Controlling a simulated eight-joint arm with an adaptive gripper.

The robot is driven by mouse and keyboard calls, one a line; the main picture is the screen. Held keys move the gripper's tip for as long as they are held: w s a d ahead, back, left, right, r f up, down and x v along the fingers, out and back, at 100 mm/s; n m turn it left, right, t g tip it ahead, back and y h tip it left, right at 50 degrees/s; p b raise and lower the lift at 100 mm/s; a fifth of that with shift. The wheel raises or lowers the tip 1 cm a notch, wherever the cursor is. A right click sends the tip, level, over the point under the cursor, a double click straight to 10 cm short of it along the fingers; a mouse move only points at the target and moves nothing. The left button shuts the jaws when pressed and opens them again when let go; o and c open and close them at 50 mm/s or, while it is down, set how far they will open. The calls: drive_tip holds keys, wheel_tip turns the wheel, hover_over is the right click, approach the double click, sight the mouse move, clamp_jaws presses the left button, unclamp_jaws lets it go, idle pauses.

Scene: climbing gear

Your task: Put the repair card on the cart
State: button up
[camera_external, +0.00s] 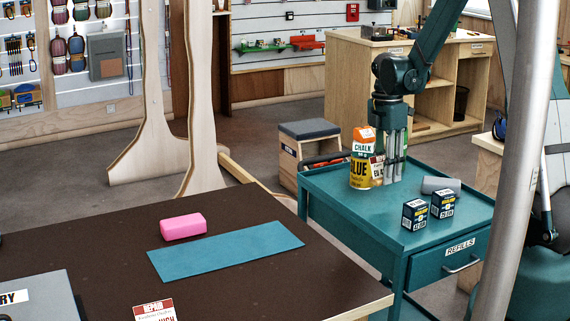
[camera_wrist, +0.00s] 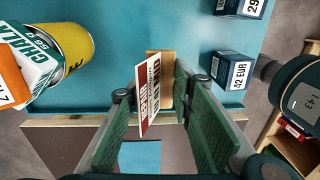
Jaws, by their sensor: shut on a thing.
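My gripper (camera_external: 391,178) points down over the teal cart (camera_external: 340,197) and is shut on a red and white card (camera_external: 376,172). In the wrist view the card (camera_wrist: 149,93) stands on edge between the green fingers (camera_wrist: 160,92), with a tan piece (camera_wrist: 161,58) beside it that may be its stand. Its print is too small to read surely. I cannot tell whether its lower edge touches the cart top.
A yellow glue can (camera_external: 362,173) and a chalk box (camera_external: 363,142) stand close left of my gripper. Two dark boxes (camera_external: 415,215) (camera_external: 443,204) and a grey item (camera_external: 440,184) are to the right. A pink block (camera_external: 183,226) and teal mat (camera_external: 225,250) lie on the brown table.

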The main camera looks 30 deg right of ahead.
hover_over(384, 207)
drive_tip(key=shift+w+d+f, duration=0.1)
drive_tip(key=shift+w+f, duration=0.05)
drive_tip(key=shift+f, duration=0.9)
drive_tip(key=shift+w+d+f, duration=0.1)
drive_tip(key=shift+f, duration=0.9)
drive_tip(key=shift+f, duration=0.15)
drive_tip(key=shift+f, duration=1.75)
drive_tip(key=shift+a+f+b, duration=0.1)
drive_tip(key=shift+f+b, duration=0.2)
drive_tip(key=shift+b, duration=0.3)
drive_tip(key=o, duration=0.8)
drive_tip(key=shift+r, duration=0.15)
drive_tip(key=shift+w+r+p, duration=0.15)
drive_tip(key=shift+r+p, duration=0.1)
drive_tip(key=shift+r, duration=1.8)
drive_tip(key=shift+w+r+p, duration=0.15)
drive_tip(key=shift+r+p, duration=0.15)
drive_tip(key=shift+r, duration=1.75)
drive_tip(key=shift+w+r+p, duration=0.15)
drive_tip(key=shift+r+p, duration=0.1)
drive_tip(key=shift+r, duration=1.8)
